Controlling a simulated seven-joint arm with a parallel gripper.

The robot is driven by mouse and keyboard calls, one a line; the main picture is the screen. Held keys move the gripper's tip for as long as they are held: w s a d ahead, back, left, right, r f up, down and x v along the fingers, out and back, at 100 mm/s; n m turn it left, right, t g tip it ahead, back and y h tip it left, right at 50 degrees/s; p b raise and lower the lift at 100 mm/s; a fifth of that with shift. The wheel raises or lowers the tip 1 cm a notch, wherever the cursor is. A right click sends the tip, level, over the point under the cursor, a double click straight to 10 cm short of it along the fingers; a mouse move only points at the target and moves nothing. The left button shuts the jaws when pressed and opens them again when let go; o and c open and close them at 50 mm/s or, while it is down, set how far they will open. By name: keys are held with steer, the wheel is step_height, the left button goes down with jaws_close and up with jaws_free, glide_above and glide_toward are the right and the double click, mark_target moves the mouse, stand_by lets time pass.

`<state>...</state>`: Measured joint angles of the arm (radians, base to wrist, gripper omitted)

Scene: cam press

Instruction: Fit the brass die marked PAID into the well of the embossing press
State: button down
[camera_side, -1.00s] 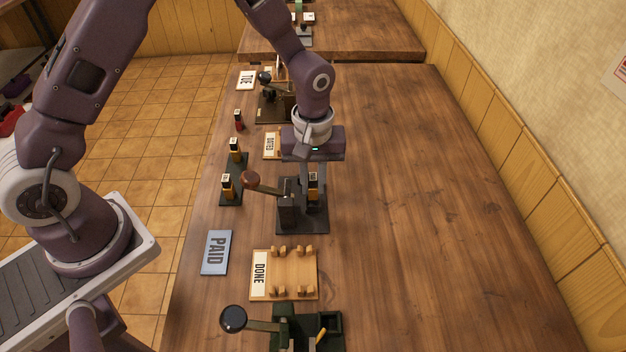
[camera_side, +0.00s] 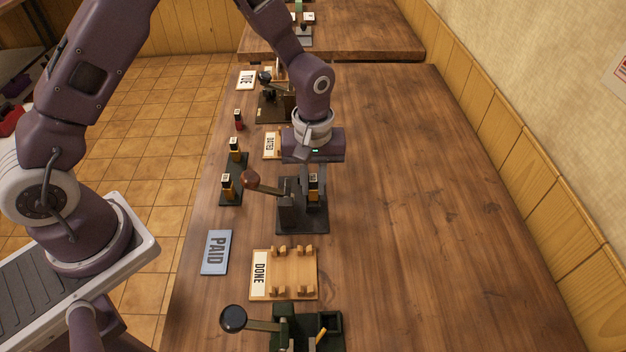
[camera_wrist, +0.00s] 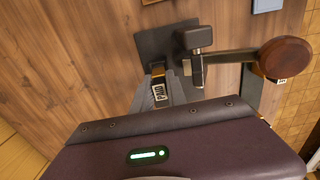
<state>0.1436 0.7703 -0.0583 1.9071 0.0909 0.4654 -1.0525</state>
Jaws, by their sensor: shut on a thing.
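My gripper (camera_side: 313,180) is shut on a brass die (camera_side: 314,189) with a dark upper part and a pale label on top. In the wrist view the die (camera_wrist: 158,90) stands between my fingers, its label seeming to read PAID. The embossing press (camera_side: 289,208) has a dark base plate, a dark upright and a lever with a red-brown knob. The die is upright over the right part of the press base, beside the upright. The well and the die's lower end are hidden, so I cannot tell whether the die is in the well.
The lever knob (camera_side: 250,180) sticks out left; it also shows in the wrist view (camera_wrist: 286,57). A dark rack (camera_side: 233,190) with two dies stands left. A blue PAID plate (camera_side: 216,252), a wooden DONE tray (camera_side: 309,258) and a green press (camera_side: 293,325) lie nearer. The table's right side is clear.

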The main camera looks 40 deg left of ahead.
mark_target(313, 178)
steer(key=shift+f, duration=1.05)
steer(key=c, duration=1.3)
jaws_free()
steer(key=shift+o, duration=0.2)
step_height(313, 178, up, 7)
